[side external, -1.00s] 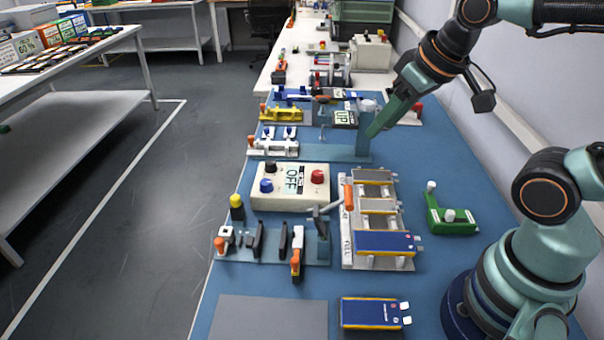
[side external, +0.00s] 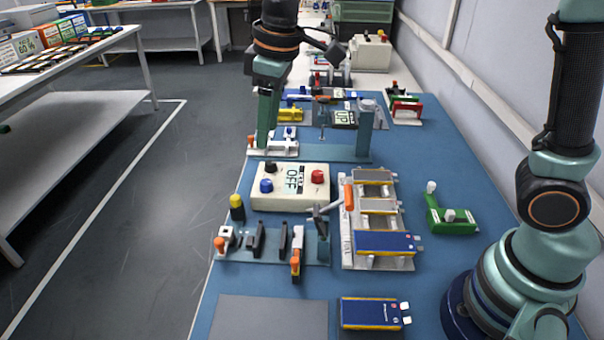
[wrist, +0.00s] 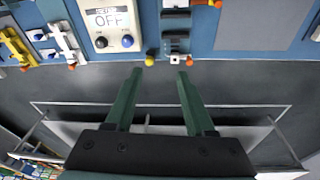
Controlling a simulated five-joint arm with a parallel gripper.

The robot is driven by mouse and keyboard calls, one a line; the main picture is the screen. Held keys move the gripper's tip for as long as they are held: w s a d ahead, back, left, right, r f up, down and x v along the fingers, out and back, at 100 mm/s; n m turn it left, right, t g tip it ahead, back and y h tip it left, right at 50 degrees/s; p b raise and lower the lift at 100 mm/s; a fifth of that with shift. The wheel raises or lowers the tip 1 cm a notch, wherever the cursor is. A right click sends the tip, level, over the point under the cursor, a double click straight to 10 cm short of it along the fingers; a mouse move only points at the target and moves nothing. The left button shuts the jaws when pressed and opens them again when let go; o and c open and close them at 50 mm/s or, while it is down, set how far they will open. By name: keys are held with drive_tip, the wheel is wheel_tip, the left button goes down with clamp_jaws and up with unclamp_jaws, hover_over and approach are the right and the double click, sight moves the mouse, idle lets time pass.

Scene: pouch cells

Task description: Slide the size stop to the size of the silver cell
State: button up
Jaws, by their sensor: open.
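My gripper (side external: 264,145) is open and empty, pointing down at the table's left edge by the white fixture (side external: 276,147). In the wrist view its two fingers (wrist: 159,78) are apart with floor between them. Silver-topped cells (side external: 373,176) lie in the white rack (side external: 347,242) marked FULL, with a blue cell (side external: 384,242) at its near end. A blue-grey plate (side external: 262,252) carries dark upright blocks and a white block (side external: 226,236) with an orange knob; the white block also shows in the wrist view (wrist: 175,60). I cannot tell which part is the size stop.
A cream control box (side external: 290,200) reading OFF stands between the white fixture and the blue-grey plate. A yellow-topped button (side external: 237,207) is beside it. A grey post (side external: 366,130) rises behind. A green fixture (side external: 452,215) stands at right, and a blue cell (side external: 371,313) lies in front.

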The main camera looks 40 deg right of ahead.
sight(218, 240)
drive_tip(key=w+a+f+n+g, duration=0.2)
drive_tip(key=w+a+f+n, duration=0.15)
drive_tip(key=a+f, duration=0.65)
drive_tip(key=shift+n+h, duration=0.3)
drive_tip(key=shift+n, duration=0.05)
drive_tip(key=f, duration=0.3)
drive_tip(key=a+f, duration=0.1)
drive_tip(key=f, duration=0.3)
drive_tip(key=s+f, duration=0.1)
drive_tip(key=f, duration=0.2)
drive_tip(key=shift+a+f, duration=0.15)
drive_tip(key=shift+a, duration=0.2)
clamp_jaws()
idle(0.3)
